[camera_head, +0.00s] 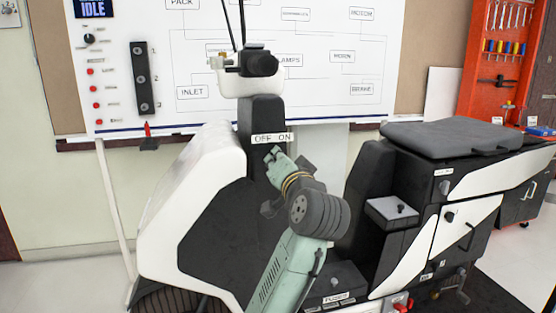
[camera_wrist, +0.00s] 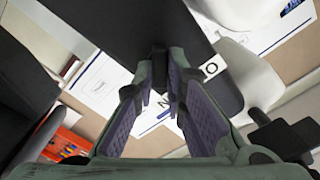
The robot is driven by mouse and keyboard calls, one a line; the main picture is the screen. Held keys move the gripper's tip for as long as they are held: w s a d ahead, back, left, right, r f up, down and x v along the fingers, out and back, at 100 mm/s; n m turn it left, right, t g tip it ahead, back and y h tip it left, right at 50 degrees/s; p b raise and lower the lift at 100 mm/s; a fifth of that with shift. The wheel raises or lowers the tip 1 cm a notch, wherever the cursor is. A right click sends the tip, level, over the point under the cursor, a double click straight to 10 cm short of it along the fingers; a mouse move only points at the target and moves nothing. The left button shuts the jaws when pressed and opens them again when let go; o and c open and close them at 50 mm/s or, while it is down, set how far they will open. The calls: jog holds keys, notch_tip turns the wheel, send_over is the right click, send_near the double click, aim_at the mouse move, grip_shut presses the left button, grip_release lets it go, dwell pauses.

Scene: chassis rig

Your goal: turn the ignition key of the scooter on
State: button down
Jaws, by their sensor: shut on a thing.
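The scooter (camera_head: 195,190) stands in the middle of the head view, with a white and black front shield. An "OFF ON" label (camera_head: 272,138) is on its dark front column (camera_head: 262,112). My gripper (camera_head: 272,154) is at the column, just below the label. In the wrist view my gripper (camera_wrist: 160,85) has its two purple-padded fingers closed around a small dark piece, the ignition key (camera_wrist: 159,56), against the dark column. In the head view the key is hidden behind my fingers. The key's exact angle cannot be told. Part of the label shows behind the fingers in the wrist view.
The handlebar head (camera_head: 255,64) rises above the column. The black seat (camera_head: 450,135) and side panels are at the right. A whiteboard (camera_head: 350,70) with labelled boxes stands behind, and a red tool board (camera_head: 503,60) is at the far right.

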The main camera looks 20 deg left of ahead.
jog(key=shift+f+m, duration=0.1)
jog(key=shift+m, duration=1.5)
jog(key=c, duration=1.6)
grip_release()
jog(key=shift+c, duration=0.2)
jog(key=v, duration=1.2)
